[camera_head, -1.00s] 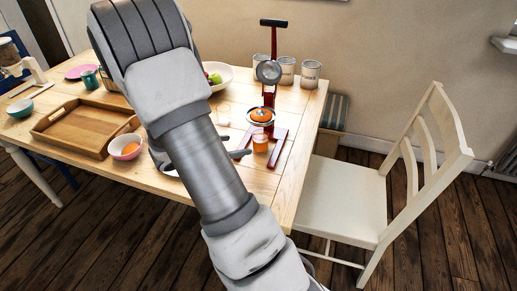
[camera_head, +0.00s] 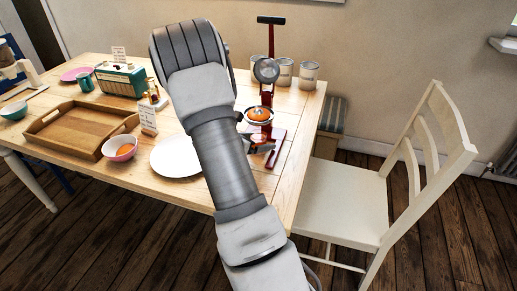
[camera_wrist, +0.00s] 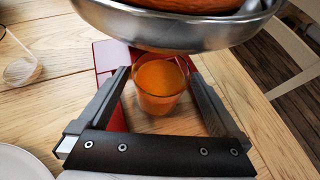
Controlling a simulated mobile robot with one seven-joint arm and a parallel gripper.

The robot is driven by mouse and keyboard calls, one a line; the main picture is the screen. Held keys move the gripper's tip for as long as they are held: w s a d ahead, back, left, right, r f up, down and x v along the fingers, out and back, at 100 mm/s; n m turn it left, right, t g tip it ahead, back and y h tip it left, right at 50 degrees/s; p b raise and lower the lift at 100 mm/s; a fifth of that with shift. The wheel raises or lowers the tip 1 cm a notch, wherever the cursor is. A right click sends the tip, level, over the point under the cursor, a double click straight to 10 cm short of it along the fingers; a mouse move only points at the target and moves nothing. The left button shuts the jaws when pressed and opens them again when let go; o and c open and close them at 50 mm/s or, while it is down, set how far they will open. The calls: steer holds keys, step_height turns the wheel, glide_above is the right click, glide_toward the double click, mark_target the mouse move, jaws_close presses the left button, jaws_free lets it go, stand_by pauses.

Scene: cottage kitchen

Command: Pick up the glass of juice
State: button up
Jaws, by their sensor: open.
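The glass of juice (camera_wrist: 160,88) is filled with orange juice and stands upright under the metal bowl of the juicer, in the wrist view. My gripper (camera_wrist: 158,75) is open, with one finger on each side of the glass. I cannot tell whether either finger touches it. In the head view my arm hides the glass. The red juicer (camera_head: 266,90) stands on the table with an orange half (camera_head: 258,114) in its bowl. The bowl's rim (camera_wrist: 190,28) hangs just above the glass in the wrist view.
A white plate (camera_head: 176,157), a bowl with an orange (camera_head: 121,148) and a wooden tray (camera_head: 62,133) lie to the left on the table (camera_head: 225,192). White canisters (camera_head: 308,74) stand behind the juicer. A white chair (camera_head: 345,205) stands at the right.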

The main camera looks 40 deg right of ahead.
steer(key=c, duration=1.6)
steer(key=shift+r, duration=0.25)
